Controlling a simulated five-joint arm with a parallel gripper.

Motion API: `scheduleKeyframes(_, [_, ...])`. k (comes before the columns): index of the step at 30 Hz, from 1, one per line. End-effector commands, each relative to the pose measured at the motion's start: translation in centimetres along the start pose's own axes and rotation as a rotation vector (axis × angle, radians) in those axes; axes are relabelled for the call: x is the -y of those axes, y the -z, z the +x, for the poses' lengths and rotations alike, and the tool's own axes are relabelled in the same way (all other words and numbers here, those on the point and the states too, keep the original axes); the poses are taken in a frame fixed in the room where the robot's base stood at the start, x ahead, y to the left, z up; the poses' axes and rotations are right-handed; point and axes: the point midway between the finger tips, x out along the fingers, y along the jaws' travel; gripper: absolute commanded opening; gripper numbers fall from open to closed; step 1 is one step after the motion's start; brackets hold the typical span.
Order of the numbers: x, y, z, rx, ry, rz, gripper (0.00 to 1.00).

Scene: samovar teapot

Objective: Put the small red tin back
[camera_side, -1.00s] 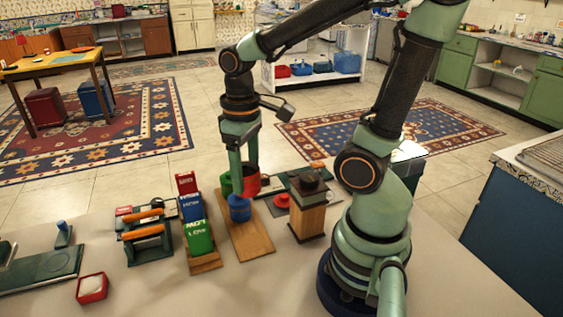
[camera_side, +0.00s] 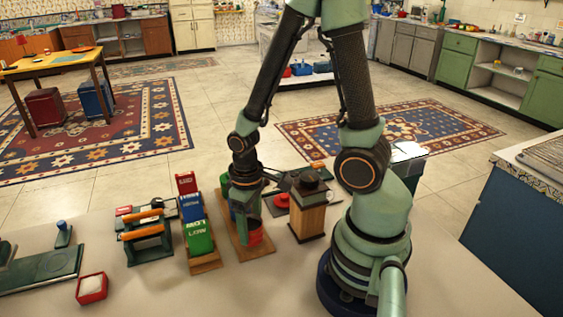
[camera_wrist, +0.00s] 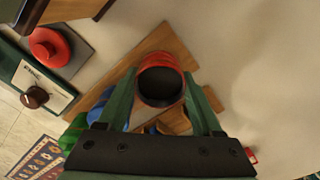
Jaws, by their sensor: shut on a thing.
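The small red tin (camera_side: 255,238) is at the near end of the wooden board (camera_side: 263,250) in the side view. In the wrist view the red tin (camera_wrist: 160,62) shows its dark open top between my two green fingers. My gripper (camera_wrist: 161,88) is shut on it, one finger on each side. My gripper (camera_side: 247,213) comes down from above in the side view. The tin's base is over or on the board; I cannot tell if it touches. A blue tin (camera_wrist: 104,108) and a green tin (camera_wrist: 76,130) stand farther along the board, mostly hidden by my gripper.
A row of labelled red, blue and green boxes (camera_side: 198,236) stands to the left on a wooden base. A wooden grinder (camera_side: 308,218) stands close on the right. The counter in front is clear.

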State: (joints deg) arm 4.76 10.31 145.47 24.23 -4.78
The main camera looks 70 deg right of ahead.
Motion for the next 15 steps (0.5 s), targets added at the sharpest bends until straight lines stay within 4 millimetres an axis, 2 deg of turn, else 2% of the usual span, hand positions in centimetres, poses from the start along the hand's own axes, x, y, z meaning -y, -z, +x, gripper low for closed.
scheduleKeyframes(4, [0.01, -0.06, 0.95, 0.002, 0.0, 0.0, 0.0])
scheduleKeyframes(15, [0.0, 0.0, 1.18, 0.0, 0.0, 0.0, 0.0])
